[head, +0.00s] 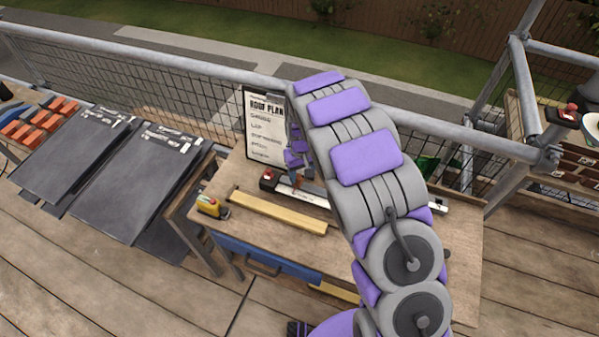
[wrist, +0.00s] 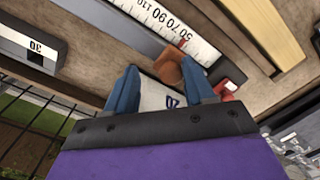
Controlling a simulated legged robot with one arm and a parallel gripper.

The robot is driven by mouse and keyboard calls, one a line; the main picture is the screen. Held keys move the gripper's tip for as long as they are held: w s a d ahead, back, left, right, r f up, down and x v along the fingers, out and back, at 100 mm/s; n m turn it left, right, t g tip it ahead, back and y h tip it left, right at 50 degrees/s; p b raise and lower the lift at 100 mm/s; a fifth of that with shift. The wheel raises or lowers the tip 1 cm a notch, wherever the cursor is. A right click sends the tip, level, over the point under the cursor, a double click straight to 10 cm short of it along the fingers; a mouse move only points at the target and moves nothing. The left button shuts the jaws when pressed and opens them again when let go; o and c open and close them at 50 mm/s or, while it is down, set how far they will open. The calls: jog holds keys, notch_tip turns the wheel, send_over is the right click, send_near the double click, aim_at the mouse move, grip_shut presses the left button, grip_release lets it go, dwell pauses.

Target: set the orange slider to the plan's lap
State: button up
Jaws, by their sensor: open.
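The orange slider (wrist: 172,68) sits at the white numbered scale (wrist: 178,28) in the wrist view, close to the low-number end. My gripper (wrist: 160,82) is open, with one blue finger on each side of the slider; I cannot tell whether they touch it. In the head view my gripper (head: 297,168) is over the white gauge (head: 312,196) on the workbench, and my arm hides part of the gauge. The plan board (head: 264,130) stands at the back of the bench. Its title and row labels show, including lap, but its values are hidden or too small to read.
A wooden batten (head: 278,212) and a yellow tape measure (head: 210,206) lie on the workbench (head: 245,180) in front of the gauge. Dark slates (head: 130,185) lean at left beside orange pieces (head: 42,122). A metal railing (head: 150,62) runs behind the bench.

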aim_at(315, 189)
jog(key=shift+s+r, duration=0.15)
jog(key=shift+r, duration=0.05)
jog(key=shift+a, duration=0.15)
jog(key=shift+c, duration=0.4)
jog(key=shift+a+f, duration=0.1)
jog(key=shift+a, duration=0.9)
jog(key=c, duration=0.4)
jog(key=shift+c, duration=1.1)
jog(key=shift+d, duration=0.75)
grip_shut()
jog(key=shift+a, duration=0.4)
jog(key=d, duration=0.2)
jog(key=s+d+p, duration=0.1)
jog(key=d, duration=0.1)
jog(key=s+d+p, duration=0.1)
jog(key=d, duration=0.1)
jog(key=shift+r, duration=0.25)
jog(key=shift+d+f, duration=0.1)
